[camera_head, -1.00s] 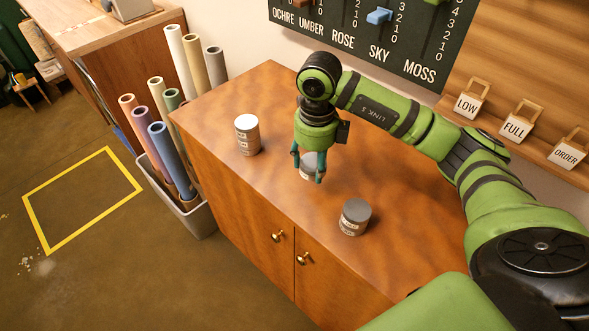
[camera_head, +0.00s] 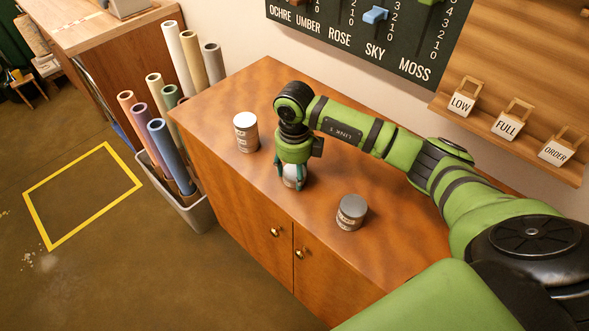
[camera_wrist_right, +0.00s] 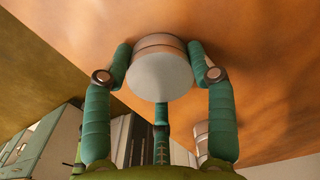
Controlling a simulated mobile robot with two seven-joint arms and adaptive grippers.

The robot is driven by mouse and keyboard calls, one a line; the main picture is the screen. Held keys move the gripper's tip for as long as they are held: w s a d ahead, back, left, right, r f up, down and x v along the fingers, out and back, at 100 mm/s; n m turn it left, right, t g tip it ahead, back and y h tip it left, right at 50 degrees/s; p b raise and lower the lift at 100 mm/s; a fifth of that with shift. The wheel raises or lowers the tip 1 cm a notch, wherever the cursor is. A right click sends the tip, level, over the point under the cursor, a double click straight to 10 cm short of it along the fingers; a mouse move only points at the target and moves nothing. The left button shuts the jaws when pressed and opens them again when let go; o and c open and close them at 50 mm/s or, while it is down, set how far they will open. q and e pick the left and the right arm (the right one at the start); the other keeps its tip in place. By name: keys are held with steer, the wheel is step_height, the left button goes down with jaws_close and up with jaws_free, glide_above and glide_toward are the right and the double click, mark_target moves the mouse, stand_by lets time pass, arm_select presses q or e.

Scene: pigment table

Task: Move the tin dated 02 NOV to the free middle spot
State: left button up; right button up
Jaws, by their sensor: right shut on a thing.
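My right gripper (camera_head: 291,180) is shut on a tin (camera_head: 293,171) with a pale lid, between the two other tins on the cabinet top. In the right wrist view, the green fingers close around this tin (camera_wrist_right: 160,72). It is at or very near the wooden top; I cannot tell if it touches. Another white-lidded tin (camera_head: 246,133) stands upright to the left, and a grey-lidded tin (camera_head: 351,213) stands upright to the right, nearer the front. The tin labels are too small to read, so I cannot tell which says 02 NOV. My left gripper is out of view.
The tins are on a wooden cabinet (camera_head: 265,92) with brass knobs. A bin (camera_head: 197,214) of rolled tubes stands at its left side. A dark colour chart (camera_head: 385,40) hangs behind, beside tags on a wooden board (camera_head: 510,122). The top right of the grey-lidded tin is clear.

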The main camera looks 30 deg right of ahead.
mark_target(295, 172)
steer(key=o, duration=1.2)
steer(key=shift+r+p, duration=0.2)
steer(key=shift+p, duration=0.1)
steer(key=shift+r, duration=0.25)
step_height(295, 172, up, 11)
steer(key=b, duration=0.3)
steer(key=shift+r, duration=0.2)
